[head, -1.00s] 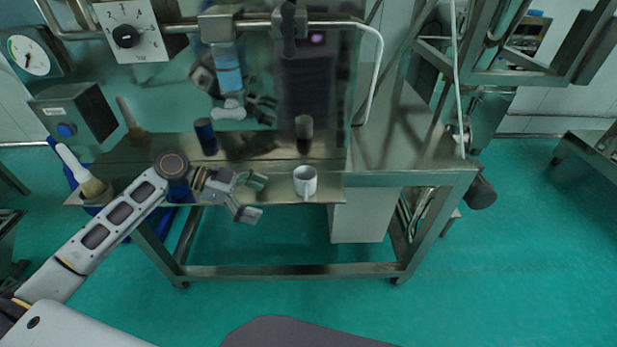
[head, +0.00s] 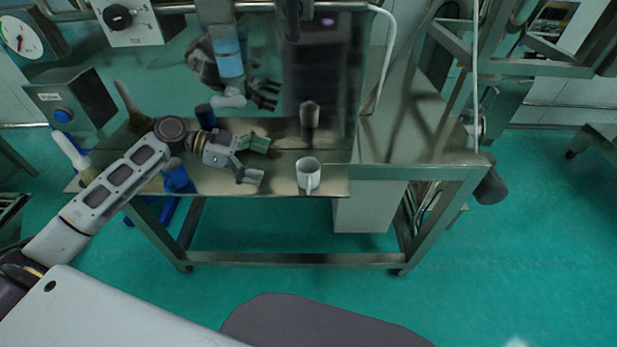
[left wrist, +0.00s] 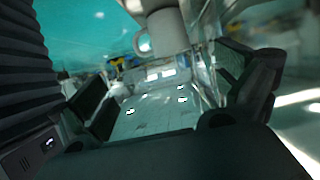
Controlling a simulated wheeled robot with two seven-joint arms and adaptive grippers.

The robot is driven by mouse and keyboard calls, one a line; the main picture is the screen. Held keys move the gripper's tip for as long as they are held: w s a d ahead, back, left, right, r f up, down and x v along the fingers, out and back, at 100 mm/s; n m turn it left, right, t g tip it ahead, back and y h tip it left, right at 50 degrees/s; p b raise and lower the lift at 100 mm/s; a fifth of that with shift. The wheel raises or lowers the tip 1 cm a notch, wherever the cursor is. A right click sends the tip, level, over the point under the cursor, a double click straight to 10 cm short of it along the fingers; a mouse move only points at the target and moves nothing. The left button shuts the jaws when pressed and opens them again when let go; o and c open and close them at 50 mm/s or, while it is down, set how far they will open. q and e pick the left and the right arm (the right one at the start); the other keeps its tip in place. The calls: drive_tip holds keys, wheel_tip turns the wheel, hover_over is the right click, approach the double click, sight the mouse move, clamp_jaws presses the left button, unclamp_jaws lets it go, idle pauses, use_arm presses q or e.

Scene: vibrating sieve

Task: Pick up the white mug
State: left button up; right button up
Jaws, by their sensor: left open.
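The white mug (head: 308,176) stands upright near the front edge of the metal table, its handle facing me. My left gripper (head: 257,160) is open and empty, just left of the mug, with its two fingers pointing toward it. A gap shows between the fingertips and the mug. In the left wrist view the mug (left wrist: 168,34) is at the top, partly cut off, with its handle on the left. The open fingers of my left gripper (left wrist: 165,85) show there on both sides. My right gripper is not in view.
The metal table (head: 410,150) has a shiny back panel (head: 340,60) that mirrors the arm and mug. A blue container (head: 176,180) is beneath my left wrist. A white-handled brush (head: 70,150) stands at the left end. The tabletop right of the mug is clear.

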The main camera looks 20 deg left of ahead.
sight(308, 175)
use_arm(q)
drive_tip(key=shift+x, duration=1.05)
drive_tip(key=shift+p+x, duration=0.7)
drive_tip(key=shift+x, duration=2.3)
drive_tip(key=shift+d, duration=0.15)
drive_tip(key=shift+p+x, duration=0.9)
drive_tip(key=shift+x, duration=0.45)
drive_tip(key=shift+p+x, duration=0.3)
drive_tip(key=shift+x, duration=0.8)
drive_tip(key=shift+w, duration=0.1)
drive_tip(key=c, duration=0.8)
